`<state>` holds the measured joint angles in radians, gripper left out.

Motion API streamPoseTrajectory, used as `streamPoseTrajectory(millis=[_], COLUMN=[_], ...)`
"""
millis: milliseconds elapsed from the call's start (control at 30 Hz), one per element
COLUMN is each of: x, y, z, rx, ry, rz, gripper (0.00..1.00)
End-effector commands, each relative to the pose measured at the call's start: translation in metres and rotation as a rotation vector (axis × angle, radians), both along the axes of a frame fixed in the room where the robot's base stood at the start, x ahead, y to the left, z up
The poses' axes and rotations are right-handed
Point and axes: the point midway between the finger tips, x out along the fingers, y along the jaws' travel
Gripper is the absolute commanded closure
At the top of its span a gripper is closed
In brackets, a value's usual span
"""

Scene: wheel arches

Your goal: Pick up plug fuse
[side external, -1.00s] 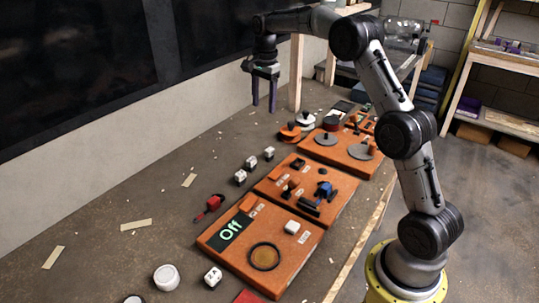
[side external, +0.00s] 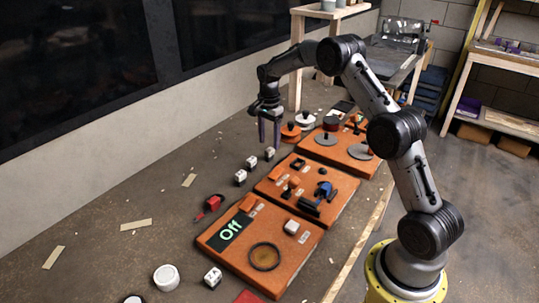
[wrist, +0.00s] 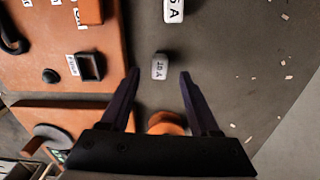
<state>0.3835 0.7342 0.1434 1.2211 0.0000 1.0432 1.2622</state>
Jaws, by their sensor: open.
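Several white plug fuses with dark markings lie on the bench left of the orange boards. The farthest plug fuse (side external: 270,153) is just below my gripper (side external: 268,143). In the wrist view this small white fuse (wrist: 159,62), with an amp label, shows between the open fingertips of my gripper (wrist: 159,75). The fingers point down and hold nothing. Contact with the fuse cannot be made out. A second plug fuse (side external: 252,162) and a third plug fuse (side external: 240,177) stand nearer the camera. Another labelled fuse (wrist: 174,10) is at the top of the wrist view.
The middle orange board (side external: 330,210) with switches and a blue part lies right of the fuses. The far board (side external: 350,158) carries grey discs. A red-black tool (side external: 213,203) lies at left.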

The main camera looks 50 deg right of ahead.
Motion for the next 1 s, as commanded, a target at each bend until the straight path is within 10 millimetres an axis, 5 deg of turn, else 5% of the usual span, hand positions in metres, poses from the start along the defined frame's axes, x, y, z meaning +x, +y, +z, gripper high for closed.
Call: streamPoseTrajectory(millis=[200, 533, 867, 1000], x=[-0.001, 0.0, 0.0, 0.0], y=[-0.001, -0.001, -0.001, -0.001], z=[-0.03, -0.035, -0.035, -0.034], rx=[0.001, 0.001, 0.001, 0.001], ry=[0.001, -0.002, -0.002, -0.002], rz=[0.001, 0.001, 0.001, 0.001], gripper=[0.38, 0.39, 0.99, 1.0])
